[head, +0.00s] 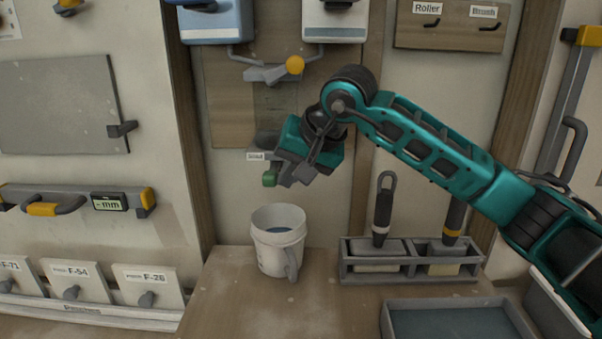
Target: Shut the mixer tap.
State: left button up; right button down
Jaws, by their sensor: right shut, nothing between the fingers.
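The mixer tap (266,73) is a grey fitting on the back wall, between pipes from two tanks. Its lever ends in a yellow ball (295,65) that points right and slightly up. A grey cup-shaped part (265,143) with a small label shows below it. My right gripper (284,181) is shut and empty, pointing down-left, below and apart from the yellow ball. A small green piece (270,177) shows beside its fingertips; I cannot tell what it belongs to. My left gripper is not in view.
A white bucket (268,253) holding bluish liquid stands on the bench below. A blue tank (216,24) and a white tank (335,24) hang above. A rack (412,278) with two handled tools and a tray (450,305) lie right.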

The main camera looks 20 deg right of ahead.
aim_at(265, 178)
jog(key=shift+w+a+m+h, duration=0.2)
jog(key=shift+a+m+h, duration=0.5)
jog(key=shift+a+m, duration=0.4)
jog(key=shift+w+a, duration=0.3)
jog(key=shift+a, duration=0.45)
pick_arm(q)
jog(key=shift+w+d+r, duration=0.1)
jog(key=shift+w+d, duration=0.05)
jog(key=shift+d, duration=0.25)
pick_arm(e)
jog(key=shift+w+a, duration=0.25)
jog(key=shift+a, duration=0.2)
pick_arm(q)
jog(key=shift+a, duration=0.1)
pick_arm(e)
jog(key=shift+a+r, duration=0.1)
jog(key=shift+a, duration=0.05)
